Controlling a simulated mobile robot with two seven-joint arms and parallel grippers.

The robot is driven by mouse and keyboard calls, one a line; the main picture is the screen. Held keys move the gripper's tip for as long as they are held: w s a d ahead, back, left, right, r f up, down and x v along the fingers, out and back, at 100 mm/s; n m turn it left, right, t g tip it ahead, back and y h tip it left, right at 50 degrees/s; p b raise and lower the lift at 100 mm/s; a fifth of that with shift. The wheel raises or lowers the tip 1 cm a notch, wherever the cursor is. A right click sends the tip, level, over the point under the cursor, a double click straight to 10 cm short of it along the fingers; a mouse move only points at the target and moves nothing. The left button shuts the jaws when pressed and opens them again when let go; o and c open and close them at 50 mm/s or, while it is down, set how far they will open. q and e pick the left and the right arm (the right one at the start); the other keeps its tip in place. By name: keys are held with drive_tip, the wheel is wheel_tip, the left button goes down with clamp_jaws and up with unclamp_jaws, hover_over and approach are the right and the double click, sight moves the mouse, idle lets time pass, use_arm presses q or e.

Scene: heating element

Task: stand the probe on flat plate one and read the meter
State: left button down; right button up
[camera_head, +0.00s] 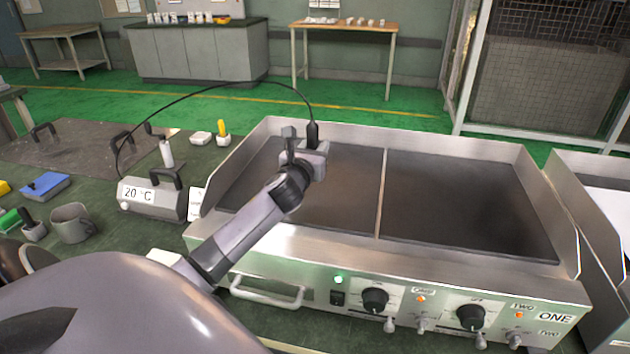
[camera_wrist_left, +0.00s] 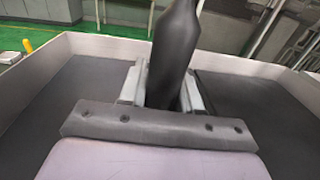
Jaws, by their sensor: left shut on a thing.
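The flat plate unit (camera_head: 480,205) is a steel-walled griddle with two dark plate halves and a steel divider. My left gripper (camera_head: 304,150) is shut on the black probe (camera_head: 312,131), over the left half. In the left wrist view the probe (camera_wrist_left: 176,45) stands roughly upright between the fingers. Its lower end is hidden, so I cannot tell whether it touches the plate. The meter (camera_head: 150,197), left of the griddle, reads 20 °C. My right gripper is out of view.
The probe's black cable (camera_head: 218,85) arcs from the meter to the probe. A mug (camera_head: 72,222), a blue block (camera_head: 45,186) and a yellow-handled item (camera_head: 222,130) stand on the left bench. A green lamp (camera_head: 338,280) is lit on the front. Another steel unit (camera_head: 590,200) stands at right.

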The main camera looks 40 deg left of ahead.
use_arm(q)
wheel_tip(320, 180, down, 2)
drive_tip(key=shift+f, duration=0.1)
drive_tip(key=shift+f+b, duration=0.4)
drive_tip(key=shift+f, duration=0.2)
wheel_tip(320, 180, down, 4)
drive_tip(key=shift+r+b, duration=0.1)
drive_tip(key=shift+b, duration=0.65)
drive_tip(key=shift+f, duration=0.2)
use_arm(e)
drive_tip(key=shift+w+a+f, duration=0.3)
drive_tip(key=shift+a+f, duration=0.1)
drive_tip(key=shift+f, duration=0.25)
use_arm(q)
drive_tip(key=c, duration=1.2)
unclamp_jaws()
drive_tip(key=shift+f, duration=0.2)
drive_tip(key=o, duration=0.4)
